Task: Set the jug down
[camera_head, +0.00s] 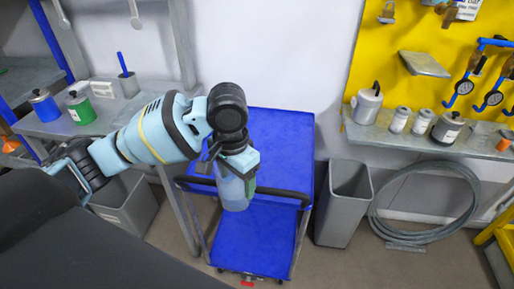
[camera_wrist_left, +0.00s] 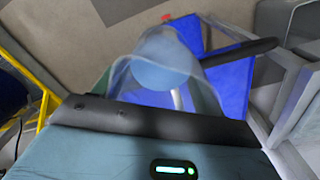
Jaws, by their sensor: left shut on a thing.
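My left gripper (camera_head: 232,162) comes in from the left and is shut on a translucent jug (camera_head: 236,192) with a bluish lower part. The jug hangs below the gripper and looks roughly upright. It overlaps the blue cart (camera_head: 285,150) in the head view; its height above the cart is hard to tell. The left wrist view also shows the jug (camera_wrist_left: 163,62) just past the dark gripper edge, with blue cart surface (camera_wrist_left: 230,82) behind it. A part of the jug's top is hidden by the gripper. My right gripper is not in view.
The cart has a black handle bar (camera_head: 285,193) at its near side and a lower blue shelf (camera_head: 255,240). A grey bin (camera_head: 342,205) stands right of it. A shelf (camera_head: 425,143) with several containers is at the right. A bench (camera_head: 60,125) with cans stands left.

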